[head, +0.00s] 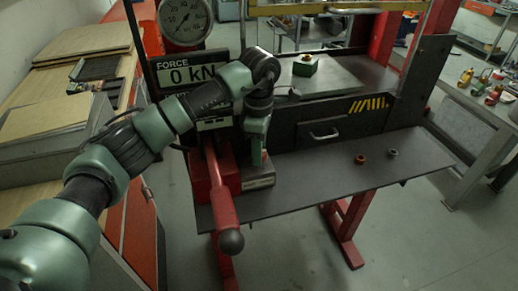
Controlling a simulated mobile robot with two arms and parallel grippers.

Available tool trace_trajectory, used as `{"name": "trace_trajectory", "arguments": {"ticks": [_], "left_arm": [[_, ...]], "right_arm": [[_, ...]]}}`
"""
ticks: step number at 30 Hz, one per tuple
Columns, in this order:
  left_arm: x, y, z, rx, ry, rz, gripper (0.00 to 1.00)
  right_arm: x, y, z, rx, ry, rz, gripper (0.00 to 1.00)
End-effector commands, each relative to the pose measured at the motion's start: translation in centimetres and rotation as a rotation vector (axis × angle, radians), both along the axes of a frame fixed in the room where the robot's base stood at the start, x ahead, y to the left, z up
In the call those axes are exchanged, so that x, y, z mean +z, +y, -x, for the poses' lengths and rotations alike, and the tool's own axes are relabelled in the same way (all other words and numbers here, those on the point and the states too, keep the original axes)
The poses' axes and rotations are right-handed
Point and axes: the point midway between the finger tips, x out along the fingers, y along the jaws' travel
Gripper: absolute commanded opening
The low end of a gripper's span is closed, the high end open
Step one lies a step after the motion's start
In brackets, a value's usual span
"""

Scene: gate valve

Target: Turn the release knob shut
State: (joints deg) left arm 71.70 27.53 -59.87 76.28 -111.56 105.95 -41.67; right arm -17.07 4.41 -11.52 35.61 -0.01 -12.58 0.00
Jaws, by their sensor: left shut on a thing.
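A red hand pump (200,178) with a long red lever (222,190) ending in a black ball stands on the dark shelf of the press. A grey block (258,177) sits at the pump's right side. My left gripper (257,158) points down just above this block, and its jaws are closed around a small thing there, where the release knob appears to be. The fingers hide the knob, so its turn cannot be seen. My right gripper is not in view.
The lever sticks out in front of the shelf (330,165), close to my left gripper. A force display (190,75) reads 0 kN below a round gauge (184,18). Two small rings, brown (360,159) and grey (392,153), lie on the otherwise clear right shelf.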

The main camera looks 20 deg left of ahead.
Motion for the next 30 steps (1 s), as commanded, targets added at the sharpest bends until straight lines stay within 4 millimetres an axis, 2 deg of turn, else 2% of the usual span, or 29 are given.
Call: {"name": "trace_trajectory", "arguments": {"ticks": [11,21,30], "left_arm": [[-0.2,0.1,-0.1,-0.123,-0.003,-0.002,0.00],[-0.2,0.1,-0.1,-0.419,-0.004,-0.002,0.00],[0.0,0.0,-0.2,-0.705,-0.004,-0.002,0.00]], "right_arm": [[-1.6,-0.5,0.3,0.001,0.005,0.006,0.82],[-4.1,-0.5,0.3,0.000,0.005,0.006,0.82],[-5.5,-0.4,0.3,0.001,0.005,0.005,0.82]]}}
